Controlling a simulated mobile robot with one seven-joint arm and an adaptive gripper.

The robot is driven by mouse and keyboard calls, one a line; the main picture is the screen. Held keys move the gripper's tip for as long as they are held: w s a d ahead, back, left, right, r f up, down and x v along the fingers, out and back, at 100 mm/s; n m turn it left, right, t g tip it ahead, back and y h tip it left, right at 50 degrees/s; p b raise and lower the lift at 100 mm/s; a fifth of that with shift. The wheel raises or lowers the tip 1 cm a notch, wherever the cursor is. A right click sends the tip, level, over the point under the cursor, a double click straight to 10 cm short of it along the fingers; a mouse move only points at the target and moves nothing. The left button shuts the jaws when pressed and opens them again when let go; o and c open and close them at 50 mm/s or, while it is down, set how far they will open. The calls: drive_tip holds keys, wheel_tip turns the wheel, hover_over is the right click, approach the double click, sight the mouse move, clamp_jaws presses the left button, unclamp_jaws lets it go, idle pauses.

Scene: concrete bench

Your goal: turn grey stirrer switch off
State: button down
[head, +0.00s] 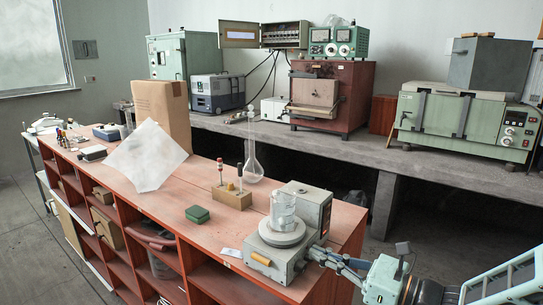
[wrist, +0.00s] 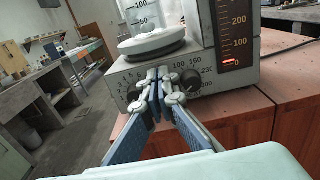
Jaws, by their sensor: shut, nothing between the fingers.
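The grey stirrer (head: 272,252) stands at the near right end of the wooden bench, with a glass beaker (head: 283,208) on its round white plate. In the wrist view the stirrer (wrist: 120,73) fills the upper middle. Its front panel has dial numbers on the left and right, and a dark knob (wrist: 190,81) shows just right of my fingers. My gripper (wrist: 156,86) is shut and empty, its fingertips close in front of the panel between the dials. They hide part of the panel, and I cannot tell whether they touch it. I cannot make out which part is the switch.
A scale panel (wrist: 234,35) with a small red mark near 0 rises behind the plate. A wooden block with upright tools (head: 232,200), a green box (head: 197,214) and a tall flask (head: 253,165) stand left of the stirrer. Free bench top lies around the green box.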

drive_tip(key=shift+s+d+r+p, duration=0.1)
drive_tip(key=shift+d+r+p, duration=0.1)
drive_tip(key=shift+r+p, duration=0.15)
drive_tip(key=p+v, duration=0.2)
drive_tip(key=v, duration=0.3)
drive_tip(key=shift+s+d+f+p, duration=0.1)
drive_tip(key=shift+s+d+p, duration=0.15)
drive_tip(key=shift+p, duration=0.1)
